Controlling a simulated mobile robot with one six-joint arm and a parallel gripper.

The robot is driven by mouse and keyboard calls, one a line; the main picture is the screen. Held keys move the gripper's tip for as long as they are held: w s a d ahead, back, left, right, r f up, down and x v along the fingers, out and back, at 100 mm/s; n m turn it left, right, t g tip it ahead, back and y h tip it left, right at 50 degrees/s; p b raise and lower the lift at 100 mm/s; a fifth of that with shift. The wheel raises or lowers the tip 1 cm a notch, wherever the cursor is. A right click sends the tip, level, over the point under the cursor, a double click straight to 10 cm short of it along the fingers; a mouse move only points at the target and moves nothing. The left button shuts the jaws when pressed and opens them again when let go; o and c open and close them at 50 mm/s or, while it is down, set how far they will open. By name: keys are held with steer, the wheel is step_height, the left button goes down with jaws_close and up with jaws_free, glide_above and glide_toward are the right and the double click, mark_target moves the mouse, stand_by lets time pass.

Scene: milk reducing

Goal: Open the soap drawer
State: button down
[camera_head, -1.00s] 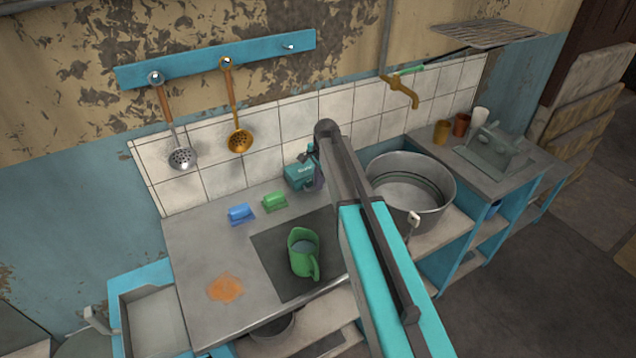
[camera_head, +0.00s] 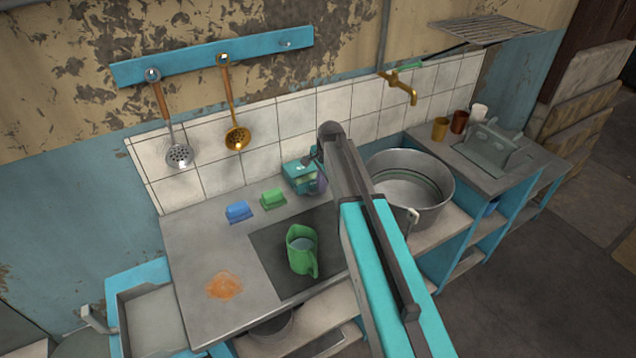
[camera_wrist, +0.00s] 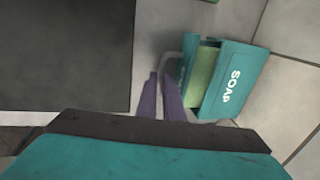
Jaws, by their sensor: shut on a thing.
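The teal soap box (camera_wrist: 235,82), lettered SOAP, stands at the right in the wrist view. It also shows against the tiled wall in the head view (camera_head: 296,172). Its drawer (camera_wrist: 200,78) is pulled out at least partway, with a pale green inside showing. A thin grey curved handle (camera_wrist: 170,58) sticks out from the drawer toward my gripper. My gripper's purple fingers (camera_wrist: 163,84) are close together and shut on this handle. Where they meet it is small and partly hidden. In the head view my arm partly covers the gripper beside the box.
On the counter (camera_head: 190,255) lie a blue brush-like block (camera_head: 238,211) and a green one (camera_head: 272,199). A green jug (camera_head: 300,252) stands on the dark panel, near an orange stain (camera_head: 224,286). A big metal pot (camera_head: 425,205) stands right of my arm.

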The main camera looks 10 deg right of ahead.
steer(key=shift+s+d, duration=0.3)
steer(key=shift+s, duration=0.65)
steer(key=shift+s+d, duration=0.3)
steer(key=shift+s, duration=0.65)
steer(key=c, duration=2.2)
jaws_free()
steer(key=shift+r+b, duration=0.1)
steer(key=shift+b, duration=0.2)
steer(key=shift+s+d+r+b, duration=0.15)
steer(key=shift+s+r+b, duration=0.3)
steer(key=shift+r, duration=1.75)
steer(key=shift+s+d+r+b, duration=0.1)
steer(key=shift+s+r+b, duration=0.4)
steer(key=shift+r, duration=1.75)
steer(key=shift+s+d+r+b, duration=0.15)
steer(key=shift+s+r+b, duration=0.3)
steer(key=shift+r, duration=1.75)
steer(key=shift+w, duration=0.15)
